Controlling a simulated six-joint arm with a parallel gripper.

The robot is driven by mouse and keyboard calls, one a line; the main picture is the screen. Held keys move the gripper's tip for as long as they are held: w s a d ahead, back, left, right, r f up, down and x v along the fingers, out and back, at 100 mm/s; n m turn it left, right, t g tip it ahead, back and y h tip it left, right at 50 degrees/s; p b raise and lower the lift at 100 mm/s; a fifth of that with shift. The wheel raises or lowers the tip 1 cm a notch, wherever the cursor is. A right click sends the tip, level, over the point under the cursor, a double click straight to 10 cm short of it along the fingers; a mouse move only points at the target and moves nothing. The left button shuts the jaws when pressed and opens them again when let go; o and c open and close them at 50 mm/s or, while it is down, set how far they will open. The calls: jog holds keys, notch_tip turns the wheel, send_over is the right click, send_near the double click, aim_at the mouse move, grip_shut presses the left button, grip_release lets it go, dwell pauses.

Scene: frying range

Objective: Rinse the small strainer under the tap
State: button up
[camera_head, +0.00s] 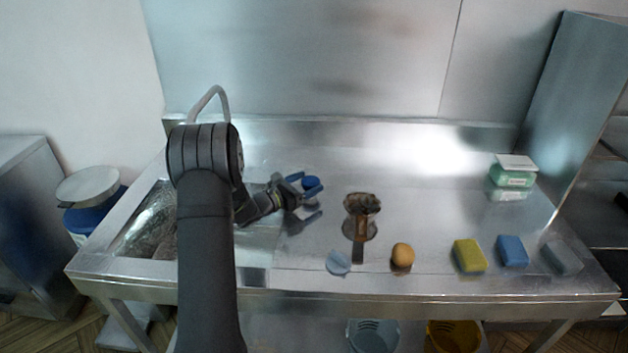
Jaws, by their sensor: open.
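What looks like the small strainer (361,228) lies on the steel counter right of centre. It has a brownish, dirty-looking head at the back and a dark handle pointing to the front edge. My gripper (306,188) is open above the counter, to the left of the strainer and apart from it. A small round blue thing (311,182) shows at its blue-grey fingers; I cannot tell whether it lies between or behind them. The curved tap (213,92) rises at the back left, its lower part hidden by my arm. The sink basin (143,222) is at the left, partly hidden by my arm.
Near the front edge lie a pale blue piece (338,262), an orange-brown round thing (402,254), and yellow (468,255), blue (512,250) and grey (562,257) blocks. A green-and-white box (513,172) stands back right. The counter's middle right is clear.

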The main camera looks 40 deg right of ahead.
aim_at(315, 179)
jog(key=a, duration=1.3)
jog(key=shift+w+a, duration=0.3)
jog(key=shift+a, duration=0.05)
jog(key=d, duration=1.7)
jog(key=shift+s+d, duration=0.25)
jog(key=shift+s, duration=0.15)
